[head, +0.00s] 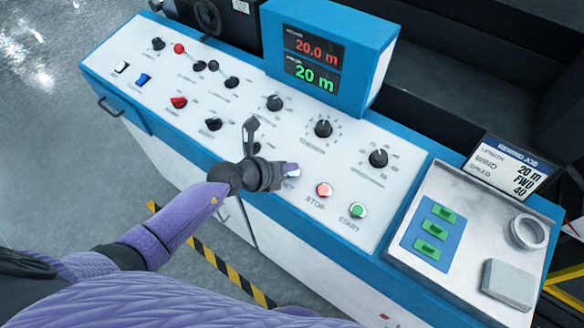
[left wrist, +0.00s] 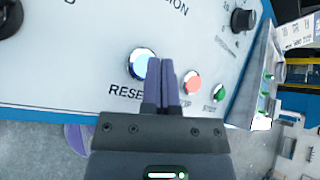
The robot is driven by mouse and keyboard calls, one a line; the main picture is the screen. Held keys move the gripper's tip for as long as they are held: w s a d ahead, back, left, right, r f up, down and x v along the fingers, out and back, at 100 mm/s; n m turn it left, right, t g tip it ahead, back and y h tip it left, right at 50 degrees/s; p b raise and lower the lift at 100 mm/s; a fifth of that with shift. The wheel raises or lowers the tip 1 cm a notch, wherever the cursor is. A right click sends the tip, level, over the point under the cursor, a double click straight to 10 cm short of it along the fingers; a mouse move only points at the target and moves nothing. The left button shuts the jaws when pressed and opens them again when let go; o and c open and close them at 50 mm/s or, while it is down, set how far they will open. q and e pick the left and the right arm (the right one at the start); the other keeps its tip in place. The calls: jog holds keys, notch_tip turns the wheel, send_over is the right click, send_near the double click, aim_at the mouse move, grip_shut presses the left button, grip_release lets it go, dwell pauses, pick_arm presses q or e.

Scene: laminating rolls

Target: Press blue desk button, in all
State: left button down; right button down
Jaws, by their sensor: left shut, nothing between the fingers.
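The blue button (left wrist: 141,63), labelled RESET, sits on the white sloped control panel in the left wrist view. In the head view only a sliver of the blue button (head: 292,170) shows beside my left gripper (head: 290,172). My left gripper (left wrist: 161,62) is shut and empty. In the left wrist view its fingertips lie just right of the blue button, between it and the red STOP button (left wrist: 192,82). I cannot tell whether the fingers touch the panel or the button. My right gripper is not in view.
The green START button (head: 357,210) is right of the red STOP button. Several black knobs, such as one (head: 378,158), stand up from the panel. A display box (head: 330,50) reads 20.0 m and 20 m. A tray (head: 420,262) at the right holds a tape roll (head: 527,232).

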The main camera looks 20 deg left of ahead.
pick_arm(q)
jog(key=shift+f+b, duration=0.3)
jog(key=shift+f, duration=0.1)
dwell(0.6)
jog(key=shift+r, duration=0.2)
jog(key=shift+s+r+p, duration=0.1)
jog(key=shift+r+p, duration=0.55)
jog(key=shift+p, duration=0.35)
jog(key=shift+r+p, duration=0.5)
jog(key=shift+p, duration=0.1)
jog(key=r+p, duration=0.3)
jog(key=p, duration=0.1)
jog(key=shift+s+a+r, duration=0.15)
jog(key=shift+s+r, duration=0.25)
